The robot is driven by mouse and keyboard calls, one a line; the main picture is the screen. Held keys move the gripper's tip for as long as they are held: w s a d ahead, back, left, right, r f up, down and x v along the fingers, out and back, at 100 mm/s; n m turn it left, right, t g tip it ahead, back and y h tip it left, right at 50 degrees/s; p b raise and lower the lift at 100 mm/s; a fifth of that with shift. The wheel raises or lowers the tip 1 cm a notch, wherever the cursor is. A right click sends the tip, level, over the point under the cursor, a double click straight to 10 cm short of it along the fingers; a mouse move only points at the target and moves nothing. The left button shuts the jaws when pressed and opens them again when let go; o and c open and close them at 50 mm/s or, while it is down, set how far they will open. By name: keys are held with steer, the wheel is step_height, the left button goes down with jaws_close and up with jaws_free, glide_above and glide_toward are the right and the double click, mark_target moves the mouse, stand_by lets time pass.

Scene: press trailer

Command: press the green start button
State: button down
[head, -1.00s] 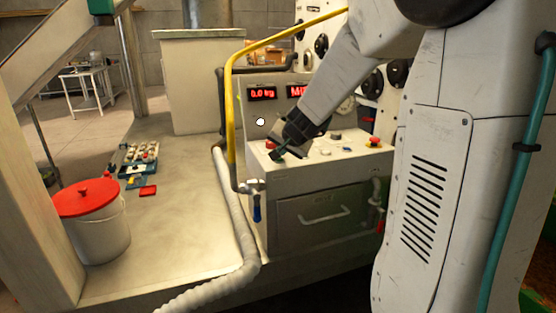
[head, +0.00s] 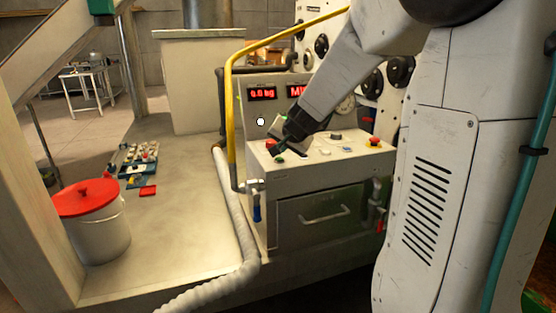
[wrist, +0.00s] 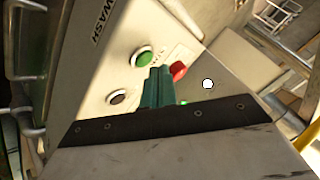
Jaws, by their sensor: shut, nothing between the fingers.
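The green button (wrist: 142,57), in a silver ring, is on the pale top of the control console. In the head view the green button (head: 279,158) shows at the console's front left, just below my fingertips. My gripper (head: 280,149) is shut and empty, tilted down over that corner. In the wrist view its teal fingers (wrist: 157,86) point up at the panel between the green button and a red button (wrist: 178,71). The fingertips appear apart from the green button in the head view; the exact gap is hard to tell.
A dark round button (wrist: 117,97) lies near the green one. A red emergency knob (head: 374,142) is at the console's right. A yellow pipe (head: 230,120) rises at its left. Red digital displays (head: 262,93) stand behind.

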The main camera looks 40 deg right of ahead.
mark_target(281, 160)
steer(key=shift+r, duration=0.1)
steer(key=shift+r, duration=2.5)
steer(key=s+a+f+n+g, duration=0.1)
steer(key=s+a+n+g, duration=0.1)
steer(key=s+a, duration=0.4)
steer(key=s+a+f+n+g+y, duration=0.1)
steer(key=s+a+n+g, duration=0.2)
steer(key=s, duration=1.3)
steer(key=s+a+f+n+g, duration=0.2)
steer(key=s+a+n, duration=0.4)
steer(key=s+a, duration=0.4)
steer(key=shift+s+g+y, duration=0.3)
steer(key=shift+s+g, duration=0.1)
steer(key=shift+s, duration=0.55)
steer(key=shift+f, duration=0.1)
